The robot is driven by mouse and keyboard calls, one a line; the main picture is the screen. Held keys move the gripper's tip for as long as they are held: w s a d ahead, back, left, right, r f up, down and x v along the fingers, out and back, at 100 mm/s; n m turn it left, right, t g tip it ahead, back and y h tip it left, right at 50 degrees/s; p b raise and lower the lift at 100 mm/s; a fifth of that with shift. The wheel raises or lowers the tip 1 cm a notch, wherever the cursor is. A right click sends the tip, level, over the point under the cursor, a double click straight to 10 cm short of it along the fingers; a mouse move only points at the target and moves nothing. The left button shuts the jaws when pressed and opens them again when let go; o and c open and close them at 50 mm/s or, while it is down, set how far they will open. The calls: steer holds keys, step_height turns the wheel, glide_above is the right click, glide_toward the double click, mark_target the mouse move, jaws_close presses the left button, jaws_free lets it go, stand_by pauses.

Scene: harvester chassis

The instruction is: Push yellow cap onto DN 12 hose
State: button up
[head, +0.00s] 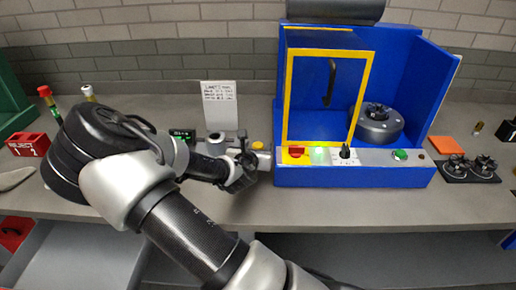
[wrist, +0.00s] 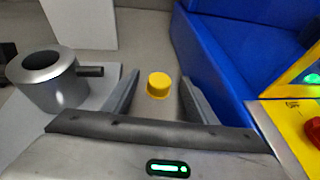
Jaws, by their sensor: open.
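The yellow cap (wrist: 158,85) stands on the grey bench. In the wrist view it appears between the two fingers of my gripper (wrist: 160,76), which are open with space on both sides of it. Whether the fingers are level with the cap or above it, I cannot tell. In the head view the cap (head: 258,145) shows just beyond my gripper (head: 241,174), left of the blue machine. I cannot make out a DN 12 hose in either view.
A grey metal cylinder (wrist: 50,85) with a dark side stub stands left of the cap. The blue machine (wrist: 222,60) is close on the right. A white paper sign (head: 219,106) stands behind. A red box (head: 28,144) is at far left.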

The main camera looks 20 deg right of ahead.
steer(key=shift+w+d+f, duration=0.15)
steer(key=shift+w+d, duration=0.05)
steer(key=shift+w, duration=0.1)
steer(key=c, duration=1.2)
steer(key=shift+o, duration=0.2)
